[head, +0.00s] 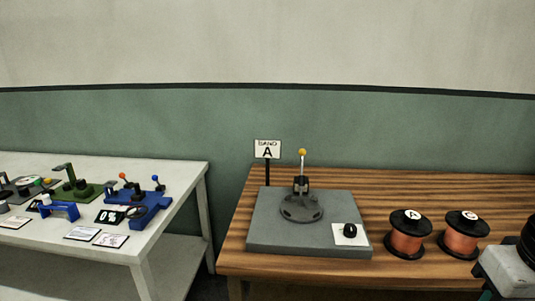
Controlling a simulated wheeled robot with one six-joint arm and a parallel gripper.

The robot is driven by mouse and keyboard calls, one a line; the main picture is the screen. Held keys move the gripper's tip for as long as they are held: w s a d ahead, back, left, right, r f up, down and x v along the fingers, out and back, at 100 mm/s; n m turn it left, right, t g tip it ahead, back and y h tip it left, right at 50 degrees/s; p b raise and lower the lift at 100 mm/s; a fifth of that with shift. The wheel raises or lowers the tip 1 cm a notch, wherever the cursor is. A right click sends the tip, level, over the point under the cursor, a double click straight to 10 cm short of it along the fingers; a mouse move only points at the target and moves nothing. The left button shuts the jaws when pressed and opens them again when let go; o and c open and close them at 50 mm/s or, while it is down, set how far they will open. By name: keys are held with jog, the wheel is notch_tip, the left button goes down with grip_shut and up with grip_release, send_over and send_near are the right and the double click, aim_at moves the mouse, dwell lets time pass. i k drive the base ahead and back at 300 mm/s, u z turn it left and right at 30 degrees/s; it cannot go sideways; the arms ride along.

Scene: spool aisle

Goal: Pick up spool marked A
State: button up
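Two spools with black flanges and orange-brown windings stand upright on the wooden table (460,187). The left spool (408,243) has a white round label on top that reads A. The right spool (464,241) has a similar label that looks like C or G, too small to be sure. The two stand side by side with a narrow gap. Part of my arm, a light grey block with a dark round part, shows at the lower right edge, to the right of the spools. My gripper's fingers do not show.
Left of the spools is a grey base plate (268,239) with a round disc, a yellow-knobbed lever and a black knob. A sign (267,149) marked A stands behind it. A white table (175,172) with several small devices and cards stands left, across a gap.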

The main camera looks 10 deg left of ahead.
aim_at(409, 228)
jog(key=z, duration=0.3)
jog(key=k, duration=0.5)
jog(key=z, duration=1.15)
jog(key=i, duration=0.85)
jog(key=u, duration=0.75)
jog(key=i, duration=0.7)
jog(key=u, duration=0.7)
